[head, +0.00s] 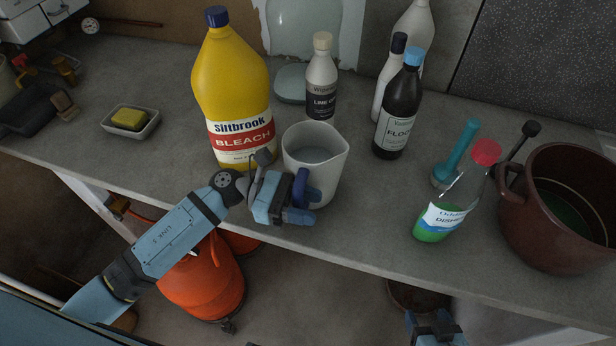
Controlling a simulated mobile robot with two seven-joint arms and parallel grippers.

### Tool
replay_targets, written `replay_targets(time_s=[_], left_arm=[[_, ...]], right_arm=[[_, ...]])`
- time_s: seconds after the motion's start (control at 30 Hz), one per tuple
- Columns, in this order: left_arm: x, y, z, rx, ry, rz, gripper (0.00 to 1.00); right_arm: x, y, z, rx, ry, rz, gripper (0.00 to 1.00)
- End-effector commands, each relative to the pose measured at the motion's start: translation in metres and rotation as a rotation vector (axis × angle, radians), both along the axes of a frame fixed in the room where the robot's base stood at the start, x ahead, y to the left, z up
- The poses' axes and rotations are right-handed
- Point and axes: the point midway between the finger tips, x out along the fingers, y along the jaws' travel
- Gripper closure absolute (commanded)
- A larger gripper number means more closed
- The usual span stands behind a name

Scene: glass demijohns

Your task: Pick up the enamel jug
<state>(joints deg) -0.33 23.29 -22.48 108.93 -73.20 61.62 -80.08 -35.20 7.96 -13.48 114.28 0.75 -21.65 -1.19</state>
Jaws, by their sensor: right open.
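The white enamel jug (316,166) stands on the grey counter near its front edge, with its spout toward the right and its mouth open upward. Its dark blue handle (300,186) faces the front. My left gripper (296,204) is right at the handle, in front of the jug, and hides part of the jug's lower side. The fingers overlap the handle in the picture, so I cannot tell whether they are closed on it. My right gripper (436,328) is open and empty at the bottom edge of the view, below the counter front.
A yellow bleach bottle (232,90) stands close left of the jug. Behind are a lime bottle (321,85) and a dark bottle (399,115). Orange containers (205,280) sit below the counter.

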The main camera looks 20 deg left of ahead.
Motion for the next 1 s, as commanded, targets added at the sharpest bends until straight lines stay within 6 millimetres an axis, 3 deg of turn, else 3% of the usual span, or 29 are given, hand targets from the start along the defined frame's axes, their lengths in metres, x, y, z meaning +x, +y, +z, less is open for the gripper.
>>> replay_targets(time_s=[0.03, 0.17, 1.0], left_arm=[[0.0, 0.0001, 0.0001, 0.0, 0.0, 0.0, 0.7], [0.0, 0.0002, 0.0002, 0.0, 0.0, 0.0, 1.0], [-0.0002, 0.0003, 0.0003, -0.001, 0.002, 0.0, 1.0]], right_arm=[[-0.0003, 0.0001, -0.0009, -0.001, 0.002, 0.0, 0.33], [-0.0008, 0.0, -0.0025, -0.001, 0.005, 0.0, 0.33], [0.0006, -0.0001, 0.0014, 0.001, -0.003, 0.0, 0.33]])
